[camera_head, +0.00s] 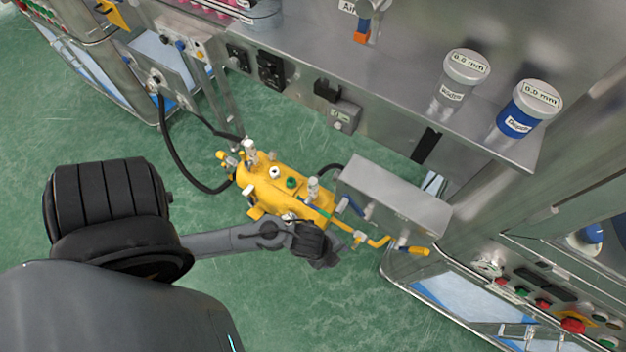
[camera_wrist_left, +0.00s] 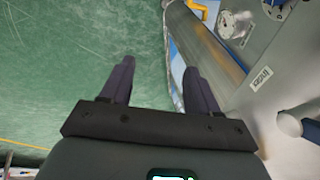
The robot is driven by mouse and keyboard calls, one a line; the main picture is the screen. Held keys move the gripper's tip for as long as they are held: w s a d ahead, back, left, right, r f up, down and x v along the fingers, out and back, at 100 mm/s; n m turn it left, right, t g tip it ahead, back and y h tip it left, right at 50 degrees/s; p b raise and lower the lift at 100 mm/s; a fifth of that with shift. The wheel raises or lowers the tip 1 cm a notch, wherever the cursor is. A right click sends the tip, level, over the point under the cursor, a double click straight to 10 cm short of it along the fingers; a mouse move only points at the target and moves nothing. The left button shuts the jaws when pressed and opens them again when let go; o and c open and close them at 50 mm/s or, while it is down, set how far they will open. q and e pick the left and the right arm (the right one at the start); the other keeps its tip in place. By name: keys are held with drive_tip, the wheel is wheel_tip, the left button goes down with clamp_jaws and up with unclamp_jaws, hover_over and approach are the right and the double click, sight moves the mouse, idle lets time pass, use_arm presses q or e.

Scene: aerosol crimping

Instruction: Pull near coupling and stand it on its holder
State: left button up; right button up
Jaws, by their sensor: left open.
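A yellow machine (camera_head: 275,186) with several white fittings sits low by the steel bench in the head view. A black hose (camera_head: 172,158) curves from it to a steel panel at the left. I cannot tell which fitting is the near coupling, and I cannot identify its holder. My left gripper (camera_head: 322,252) is in front of the machine's right end, over the green floor. In the left wrist view my left gripper (camera_wrist_left: 160,75) has its two dark fingers apart, with nothing between them. My right gripper is not in view.
A steel box (camera_head: 394,194) stands right of the machine, with a yellow-handled lever (camera_head: 415,251) below it. A gauge (camera_wrist_left: 237,24) shows in the wrist view. Green floor (camera_head: 330,315) is free in front.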

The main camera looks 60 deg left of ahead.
use_arm(q)
wheel_tip(320, 180, down, 6)
drive_tip(key=m+g+p, duration=0.1)
drive_tip(key=m, duration=0.6)
wheel_tip(320, 180, up, 3)
drive_tip(key=m+g+y+p, duration=0.2)
drive_tip(key=m+g+p, duration=0.1)
drive_tip(key=m+p, duration=0.3)
hover_over(313, 181)
drive_tip(key=b, duration=0.1)
drive_tip(key=shift+s+d+f+m, duration=0.15)
drive_tip(key=shift+s+m, duration=0.1)
drive_tip(key=shift+m, duration=0.35)
drive_tip(key=shift+w+a+r, duration=0.3)
drive_tip(key=shift+r, duration=0.05)
drive_tip(key=shift+f, duration=0.15)
wheel_tip(313, 181, down, 9)
drive_tip(key=b, duration=0.8)
